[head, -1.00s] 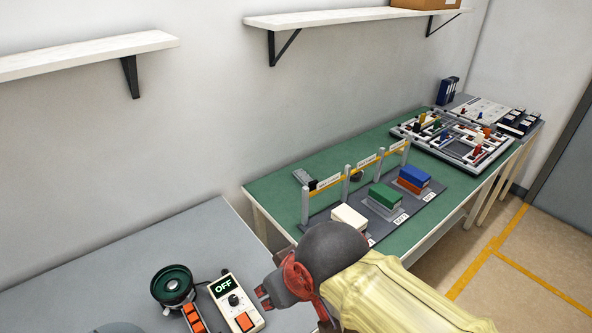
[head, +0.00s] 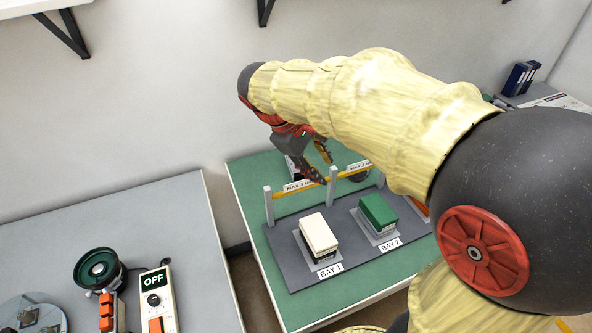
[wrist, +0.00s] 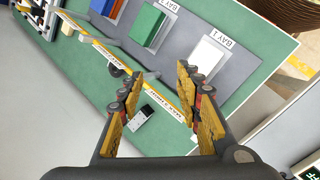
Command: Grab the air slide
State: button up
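A small grey-and-black block, which looks like the air slide (wrist: 140,118), lies on the green table behind the yellow rail. In the wrist view it is between my fingers, nearer the left one. In the head view it is mostly hidden behind my gripper (head: 324,170). My gripper, also in the wrist view (wrist: 160,72), is open and empty, with its yellow-padded fingers spread apart. It hangs above the rail and the back of the table, apart from the block.
The yellow rail (wrist: 164,92) on grey posts runs close by. In front are a white box (head: 318,232) at Bay 1 and a green box (head: 378,210) at Bay 2. A round black part (wrist: 115,71) lies behind the rail. A bowl feeder (head: 98,268) and OFF controller (head: 158,300) stand left.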

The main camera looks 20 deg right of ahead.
jog(key=w+d+f+n+g+h, duration=0.2)
jog(key=w+f+n+h, duration=0.15)
jog(key=w, duration=0.55)
jog(key=n+h+b, duration=0.2)
jog(key=n+h, duration=0.2)
jog(key=h, duration=0.1)
send_over(294, 175)
jog(key=s+a, duration=0.3)
jog(key=s, duration=0.2)
notch_tip(294, 175, down, 10)
jog(key=w+f+h+b, duration=0.1)
jog(key=f, duration=0.4)
jog(key=w+a+f+n+h+b, duration=0.1)
jog(key=w+f, duration=0.1)
jog(key=f, duration=0.4)
jog(key=w+a+f+n+h, duration=0.1)
jog(key=w+f, duration=0.1)
jog(key=f, duration=0.3)
jog(key=shift+w+a+f+g+h+b, duration=0.1)
jog(key=shift+w+f+g+h+b, duration=0.1)
jog(key=shift+f+g+h+b, duration=0.15)
jog(key=shift+s+d+f, duration=0.1)
jog(key=shift+s+d, duration=0.05)
jog(key=shift+d, duration=0.7)
jog(key=shift+s+d+b, duration=0.2)
jog(key=shift+d+b, duration=0.3)
jog(key=shift+d, duration=0.95)
jog(key=shift+s+d+b, duration=0.2)
jog(key=shift+d+b, duration=0.25)
jog(key=shift+d, duration=0.95)
